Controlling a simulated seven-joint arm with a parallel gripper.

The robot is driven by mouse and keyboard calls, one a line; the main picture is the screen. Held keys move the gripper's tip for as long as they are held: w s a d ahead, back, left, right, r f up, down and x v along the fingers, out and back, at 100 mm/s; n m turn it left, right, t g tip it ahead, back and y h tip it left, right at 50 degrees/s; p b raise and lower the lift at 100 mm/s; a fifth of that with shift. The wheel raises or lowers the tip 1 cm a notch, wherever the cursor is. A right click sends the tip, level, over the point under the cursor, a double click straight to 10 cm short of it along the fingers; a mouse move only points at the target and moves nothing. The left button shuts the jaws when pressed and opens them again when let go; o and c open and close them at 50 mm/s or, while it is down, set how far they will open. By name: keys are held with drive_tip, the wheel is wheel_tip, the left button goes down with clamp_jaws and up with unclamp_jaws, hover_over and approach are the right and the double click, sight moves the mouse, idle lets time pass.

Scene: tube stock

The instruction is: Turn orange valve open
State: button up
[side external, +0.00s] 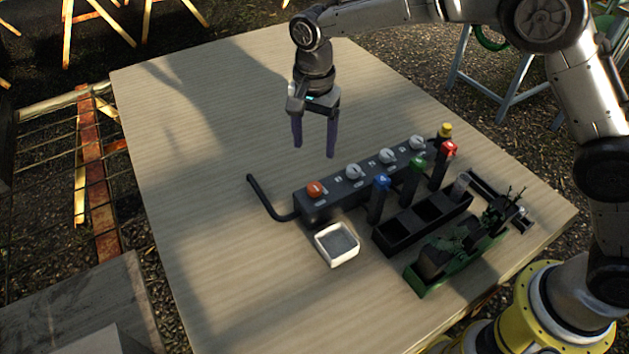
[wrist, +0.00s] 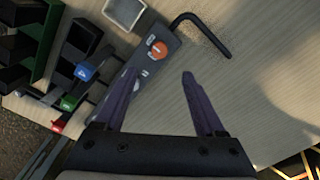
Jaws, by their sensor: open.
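The orange valve (side external: 315,188) is a round knob at the near left end of a dark valve box (side external: 318,208). In the wrist view the orange valve (wrist: 158,50) shows a white mark across its top, just beyond my left-hand finger. My gripper (side external: 314,151) is open and empty, above and behind the box in the side external view. In the wrist view its two purple fingers (wrist: 160,78) are spread apart with bare table between them. The gripper is apart from the valve.
White knobs (side external: 352,171) line the same box. A black bent pipe (side external: 268,201) leaves its left end. A white tray (side external: 337,262), blue, green and red-capped tubes (side external: 380,183), a black rack (side external: 392,250) and a green holder (side external: 420,291) stand in front. The table (side external: 200,150) is clear at left.

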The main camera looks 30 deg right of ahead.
sight(315, 186)
wheel_tip(315, 186, down, 12)
drive_tip(key=shift+f, duration=0.2)
idle(0.4)
clamp_jaws()
